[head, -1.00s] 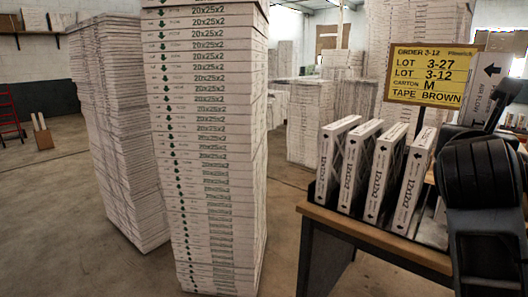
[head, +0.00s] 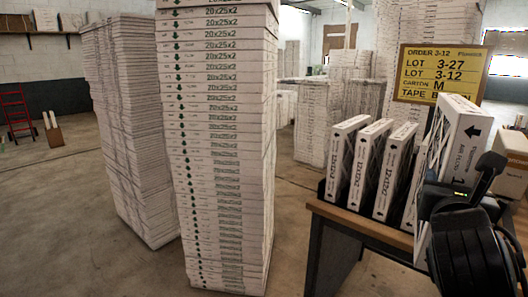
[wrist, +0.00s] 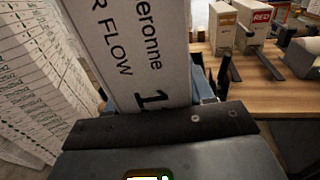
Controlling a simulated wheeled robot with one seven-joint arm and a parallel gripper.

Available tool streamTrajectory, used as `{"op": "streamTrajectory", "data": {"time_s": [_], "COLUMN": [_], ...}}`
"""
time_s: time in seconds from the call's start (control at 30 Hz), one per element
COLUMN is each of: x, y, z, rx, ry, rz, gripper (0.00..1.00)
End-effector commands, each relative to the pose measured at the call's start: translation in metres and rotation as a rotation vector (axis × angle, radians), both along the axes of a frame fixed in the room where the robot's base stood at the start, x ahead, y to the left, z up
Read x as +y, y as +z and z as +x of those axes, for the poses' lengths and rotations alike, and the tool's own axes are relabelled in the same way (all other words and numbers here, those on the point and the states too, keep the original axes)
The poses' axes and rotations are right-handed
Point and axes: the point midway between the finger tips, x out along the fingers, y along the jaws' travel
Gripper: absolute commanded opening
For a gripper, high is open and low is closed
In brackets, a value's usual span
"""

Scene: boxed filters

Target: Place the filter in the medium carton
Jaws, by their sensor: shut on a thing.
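The filter (head: 458,145) is a thin white slab with a black arrow and "AIR FLOW" on its edge. In the head view it stands tilted at the right, above the table. My gripper (head: 458,190) is shut on its lower part. In the wrist view the filter (wrist: 140,50) rises from my gripper (wrist: 160,125), its printed edge facing the camera. A brown carton (head: 512,160) shows partly behind my arm at the right edge. I cannot tell whether it is the medium carton.
Several white filters (head: 363,172) stand upright in a dark rack on the wooden table (head: 370,228). A yellow order sign (head: 440,72) reads carton M. Smaller boxes (wrist: 222,25) stand on the tabletop in the wrist view. Tall filter stacks (head: 222,150) stand left; floor shows between stacks and table.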

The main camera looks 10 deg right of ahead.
Motion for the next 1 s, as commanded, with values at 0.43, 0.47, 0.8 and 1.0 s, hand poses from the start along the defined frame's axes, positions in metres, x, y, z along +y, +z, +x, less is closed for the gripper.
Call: {"op": "streamTrajectory", "data": {"time_s": [0.43,0.47,0.8,1.0], "x": [0.087,0.091,0.13,0.147], "y": [-0.16,-0.168,-0.239,-0.273], "z": [0.0,0.0,0.001,0.001], "rx": [0.01,0.01,0.007,0.007], "ry": [0.33,0.346,0.497,0.567], "rz": [0.003,0.003,0.001,0.002], "gripper": [0.17,0.17,0.17,0.17]}}
